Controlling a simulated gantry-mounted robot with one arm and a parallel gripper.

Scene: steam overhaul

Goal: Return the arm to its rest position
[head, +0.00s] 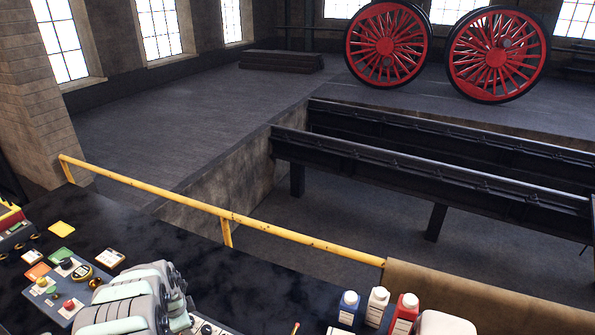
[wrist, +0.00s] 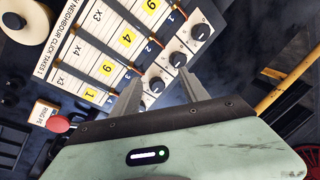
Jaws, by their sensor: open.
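My gripper (wrist: 156,70) shows in the wrist view, with its two grey fingers spread apart and nothing between them. The fingers point toward a panel (wrist: 102,45) with white strips, yellow number tiles and black knobs (wrist: 200,32). I cannot tell the exact gap between fingertips and knobs. In the head view my pale green arm (head: 130,300) is at the bottom, low over the dark bench (head: 150,235). The fingertips are not visible in the head view.
A control box (head: 55,300) with coloured buttons is at the lower left. A yellow rail (head: 200,205) borders the bench. Beyond are a pit and red wheels (head: 388,45).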

